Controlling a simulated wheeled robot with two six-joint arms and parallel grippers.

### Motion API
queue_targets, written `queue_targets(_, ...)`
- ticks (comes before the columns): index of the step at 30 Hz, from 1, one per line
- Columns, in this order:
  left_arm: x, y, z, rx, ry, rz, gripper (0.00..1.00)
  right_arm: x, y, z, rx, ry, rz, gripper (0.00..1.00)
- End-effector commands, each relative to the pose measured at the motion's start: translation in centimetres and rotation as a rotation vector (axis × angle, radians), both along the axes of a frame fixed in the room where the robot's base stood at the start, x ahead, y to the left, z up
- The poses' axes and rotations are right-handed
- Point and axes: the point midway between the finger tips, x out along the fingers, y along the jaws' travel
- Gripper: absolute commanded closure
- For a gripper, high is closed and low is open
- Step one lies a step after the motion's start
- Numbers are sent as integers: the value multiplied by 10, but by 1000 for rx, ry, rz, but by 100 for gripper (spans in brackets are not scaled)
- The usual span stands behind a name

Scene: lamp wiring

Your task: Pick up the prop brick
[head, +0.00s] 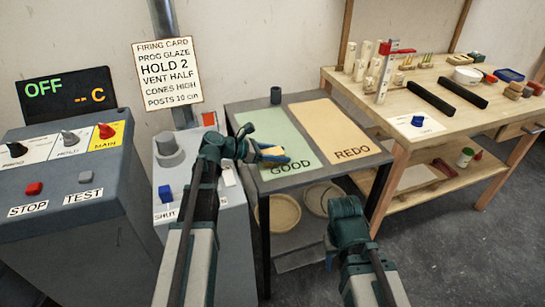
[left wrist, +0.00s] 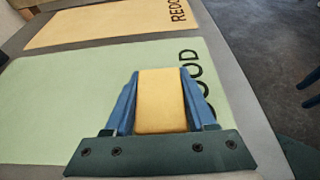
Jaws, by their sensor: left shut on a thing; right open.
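The prop brick (left wrist: 161,100) is a pale yellow block. In the left wrist view it sits between the two blue fingers of my left gripper (left wrist: 163,110), which is shut on it. In the head view the brick (head: 273,151) shows at the tips of my left gripper (head: 270,154), over the green GOOD mat (head: 275,123). I cannot tell whether the brick touches the mat. My right gripper (head: 330,257) is open and low in front of the grey table; its fingers are mostly hidden by its own wrist.
The orange REDO mat (head: 325,122) lies beside the green one, clear. Control boxes with buttons (head: 33,189) stand at left. A wooden bench (head: 400,110) with posts, black bars and small blocks stands at right.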

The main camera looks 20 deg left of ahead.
Motion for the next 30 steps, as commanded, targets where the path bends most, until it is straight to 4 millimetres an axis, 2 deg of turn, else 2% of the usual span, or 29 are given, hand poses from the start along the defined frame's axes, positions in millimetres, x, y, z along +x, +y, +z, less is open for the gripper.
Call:
queue_targets(1,0,0,0,0,0,0,77,0,0,0,0,0,0,50)
queue_targets(5,0,0,0,0,0,0,100,0,0,0,0,0,0,50)
queue_targets(17,0,0,7,0,0,0,100,0,0,7,0,0,0,50)
queue_targets(27,0,0,45,0,0,0,100,0,0,45,0,0,0,50)
queue_targets(28,-13,1,39,0,0,1,100,0,0,39,0,0,0,50)
queue_targets(30,-30,2,39,0,0,2,100,0,0,39,0,0,0,50)
